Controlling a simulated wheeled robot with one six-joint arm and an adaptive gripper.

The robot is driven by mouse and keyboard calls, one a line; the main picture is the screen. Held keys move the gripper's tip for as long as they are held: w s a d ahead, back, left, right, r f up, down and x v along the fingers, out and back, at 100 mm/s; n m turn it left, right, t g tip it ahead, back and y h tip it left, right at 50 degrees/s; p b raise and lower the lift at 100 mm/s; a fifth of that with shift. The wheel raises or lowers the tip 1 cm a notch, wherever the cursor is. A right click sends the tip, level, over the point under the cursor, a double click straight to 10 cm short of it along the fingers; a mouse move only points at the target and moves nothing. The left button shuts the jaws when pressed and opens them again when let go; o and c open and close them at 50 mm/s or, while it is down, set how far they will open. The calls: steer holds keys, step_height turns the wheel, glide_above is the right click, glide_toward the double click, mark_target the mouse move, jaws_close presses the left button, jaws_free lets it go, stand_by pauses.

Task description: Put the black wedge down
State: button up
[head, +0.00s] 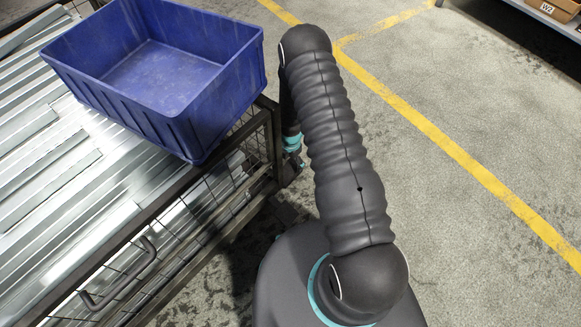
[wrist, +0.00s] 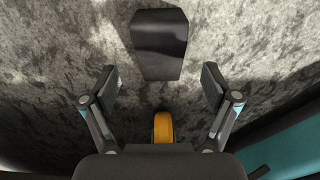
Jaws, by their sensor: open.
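The black wedge (wrist: 160,46) shows in the wrist view at the top middle, a dark piece with a glossy upper part, against the grey mottled concrete floor. It appears to lie on the floor, beyond my fingertips and not between them. My gripper (wrist: 160,88) is open and empty, with its two fingers spread wide to left and right.
A blue crate (head: 180,107), empty, stands on galvanized brackets (head: 60,190) in a dark wire cage (head: 205,222). A yellow rounded object (wrist: 163,127) shows between my fingers' bases in the wrist view. Open concrete floor with yellow lines (head: 450,147) lies to the right.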

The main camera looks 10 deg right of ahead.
step_height(320, 180, up, 6)
step_height(320, 180, up, 16)
steer(key=m+t, duration=0.1)
steer(key=m, duration=0.4)
glide_above(291, 168)
steer(key=w, duration=0.2)
steer(key=s+r+m+t, duration=0.1)
steer(key=s+r+m, duration=0.15)
steer(key=r, duration=0.65)
steer(key=s+r+m, duration=0.2)
steer(key=r+m, duration=0.1)
steer(key=r, duration=0.5)
steer(key=s+r+m+t, duration=0.2)
steer(key=s+r+m, duration=0.5)
steer(key=s+r, duration=0.5)
steer(key=s+r+m, duration=0.3)
steer(key=s, duration=0.4)
steer(key=s+r+m+t, duration=0.1)
steer(key=s+r+m, duration=0.3)
steer(key=s, duration=0.2)
steer(key=shift+s+t, duration=0.3)
steer(key=shift+s, duration=0.1)
steer(key=shift+m, duration=0.25)
